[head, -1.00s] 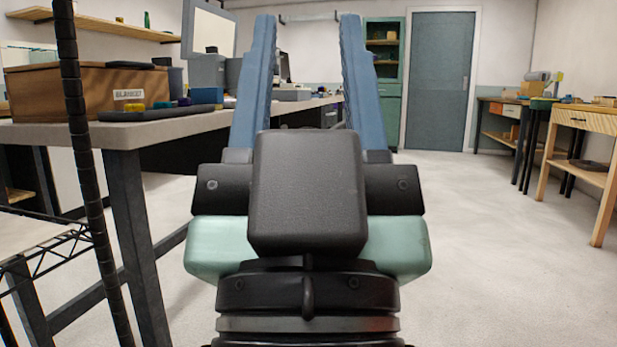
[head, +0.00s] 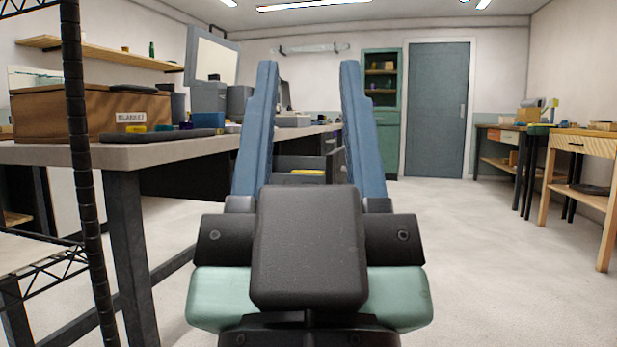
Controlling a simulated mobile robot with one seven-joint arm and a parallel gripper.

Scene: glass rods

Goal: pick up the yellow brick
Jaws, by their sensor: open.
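My gripper (head: 308,66) points forward in the middle of the head view, with its two blue fingers apart and nothing between them. Through the gap, farther back, a yellow piece (head: 308,172) shows in an open drawer (head: 300,180) under the far end of the bench. My gripper's body hides the lower part of the drawer. At this size I cannot tell for sure which yellow piece is the brick.
The grey-topped bench (head: 60,153) runs along the left, with a wooden box (head: 60,115) labelled BLANKET and a dark tray (head: 160,135). A black post (head: 75,170) stands close at the left. Wooden tables (head: 585,142) stand at the right. The floor (head: 480,240) between is clear.

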